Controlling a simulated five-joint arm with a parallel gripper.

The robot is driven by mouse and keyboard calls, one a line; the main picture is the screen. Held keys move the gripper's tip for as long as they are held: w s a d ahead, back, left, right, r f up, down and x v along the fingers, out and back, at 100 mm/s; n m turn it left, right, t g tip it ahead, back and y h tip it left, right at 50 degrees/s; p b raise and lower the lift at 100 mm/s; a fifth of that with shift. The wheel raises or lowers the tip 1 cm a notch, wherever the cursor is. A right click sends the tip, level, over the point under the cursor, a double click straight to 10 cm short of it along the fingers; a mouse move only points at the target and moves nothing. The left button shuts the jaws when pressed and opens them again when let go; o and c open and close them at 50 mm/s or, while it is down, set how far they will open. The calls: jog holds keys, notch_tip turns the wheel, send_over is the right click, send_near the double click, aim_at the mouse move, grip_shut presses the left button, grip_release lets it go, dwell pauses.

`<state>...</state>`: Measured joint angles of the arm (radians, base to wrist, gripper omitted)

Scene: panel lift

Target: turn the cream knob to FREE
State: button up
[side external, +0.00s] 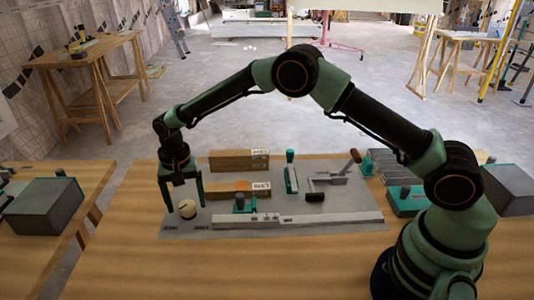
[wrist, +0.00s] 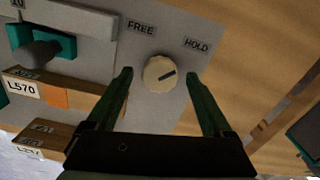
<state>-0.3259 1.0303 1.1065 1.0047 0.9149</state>
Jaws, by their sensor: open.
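The round cream knob (wrist: 160,74) sits on the grey panel (wrist: 95,62). Its dark mark points right and slightly up in the wrist view, on the side of the HOLD label (wrist: 198,44) rather than the FREE label (wrist: 141,27). My gripper (wrist: 159,73) is open, with one finger on each side of the knob and a visible gap on both sides. In the side external view, my gripper (side external: 181,208) points down over the knob (side external: 187,209) at the panel's left end. I cannot tell exactly how far down the fingertips reach beside it.
A teal fixture with a dark knob (side external: 241,203) and wooden blocks (side external: 238,160) stand right of the cream knob. A long pale bar (side external: 300,220) lies along the panel's front. A toggle lever (side external: 335,178) stands farther right. Bare table (side external: 125,240) is left of the panel.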

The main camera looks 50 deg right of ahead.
jog(key=shift+f, duration=0.4)
grip_shut()
